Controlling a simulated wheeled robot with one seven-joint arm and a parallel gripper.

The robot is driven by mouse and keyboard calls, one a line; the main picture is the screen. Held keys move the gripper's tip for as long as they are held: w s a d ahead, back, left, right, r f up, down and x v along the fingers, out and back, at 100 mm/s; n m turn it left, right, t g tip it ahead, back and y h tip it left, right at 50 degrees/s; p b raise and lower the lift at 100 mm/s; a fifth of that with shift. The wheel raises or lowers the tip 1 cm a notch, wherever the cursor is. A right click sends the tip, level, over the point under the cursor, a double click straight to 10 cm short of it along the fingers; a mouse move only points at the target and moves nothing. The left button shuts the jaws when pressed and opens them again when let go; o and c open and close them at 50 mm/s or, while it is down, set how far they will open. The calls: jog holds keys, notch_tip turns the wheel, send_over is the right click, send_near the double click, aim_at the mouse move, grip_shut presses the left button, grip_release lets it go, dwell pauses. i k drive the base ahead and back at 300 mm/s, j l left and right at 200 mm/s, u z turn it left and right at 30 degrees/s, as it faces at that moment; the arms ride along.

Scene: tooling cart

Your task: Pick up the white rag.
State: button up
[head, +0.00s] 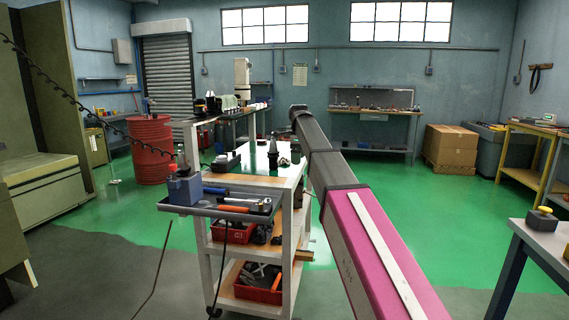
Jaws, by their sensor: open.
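I cannot make out a white rag for certain in the head view. A small pale item (229,103) stands among dark things on the far bench, too small to identify. The tooling cart (285,183) stands in the middle, with a pale top and lower shelves. My arm reaches from the bottom right up past the cart's right side, ending in a dark joint above and beyond the cart top. My gripper does not show; the arm also covers part of the scene behind it.
The cart's front tray (222,208) holds screwdrivers and a blue-grey block (185,189). Dark tool holders (273,155) stand on its top. Red bins (262,290) sit on the shelves. A red drum (151,150) is at left, a table (545,245) at right. Green floor between is clear.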

aim_at(283, 160)
jog(key=i+j, duration=0.15)
jog(key=i, duration=0.35)
jog(key=i+j, duration=0.15)
jog(key=i, duration=0.35)
